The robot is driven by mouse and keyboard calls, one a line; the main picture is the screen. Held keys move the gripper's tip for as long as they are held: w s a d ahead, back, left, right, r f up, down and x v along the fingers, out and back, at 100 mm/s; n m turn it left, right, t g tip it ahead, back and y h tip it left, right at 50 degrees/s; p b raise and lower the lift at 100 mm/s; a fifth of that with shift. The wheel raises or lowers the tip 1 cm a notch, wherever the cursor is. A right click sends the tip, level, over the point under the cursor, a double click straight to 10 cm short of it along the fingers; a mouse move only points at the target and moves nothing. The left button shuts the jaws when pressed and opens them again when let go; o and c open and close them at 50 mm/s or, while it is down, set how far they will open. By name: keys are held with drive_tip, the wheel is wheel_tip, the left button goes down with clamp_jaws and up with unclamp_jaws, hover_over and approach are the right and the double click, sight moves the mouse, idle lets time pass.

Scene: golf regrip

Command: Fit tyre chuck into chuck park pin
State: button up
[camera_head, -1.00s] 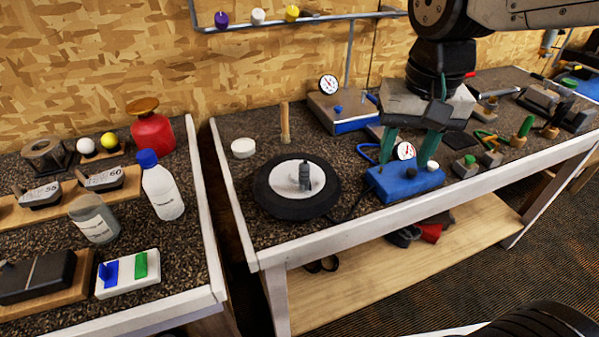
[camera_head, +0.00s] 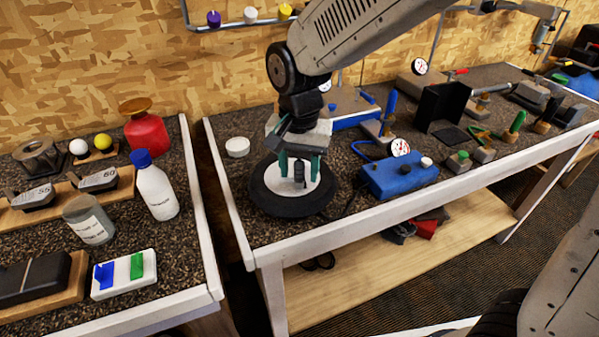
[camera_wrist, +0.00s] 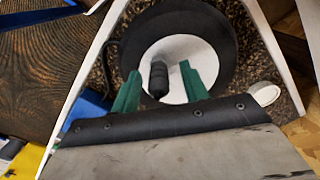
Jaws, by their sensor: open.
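A dark cylindrical fitting, apparently the tyre chuck (camera_wrist: 158,78), stands at the white hub of the black wheel (camera_head: 268,203). It also shows in the wrist view between my green fingers. My gripper (camera_head: 299,170) is open over the wheel, with one finger on each side of the chuck. I cannot tell whether either finger touches it. A blue inflator box (camera_head: 398,178) with a dial gauge (camera_head: 399,147) and small knobs on top stands to the right of the wheel. I cannot tell which part is the chuck park pin.
A white round tub (camera_head: 237,147) stands behind and left of the wheel. A black upright holder (camera_head: 441,106) and several tools crowd the bench's right side. A gap separates the left bench, with its white bottle (camera_head: 157,190). The bench's front edge is close to the wheel.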

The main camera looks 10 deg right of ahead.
drive_tip(key=shift+f, duration=0.7)
clamp_jaws()
drive_tip(key=shift+r, duration=0.15)
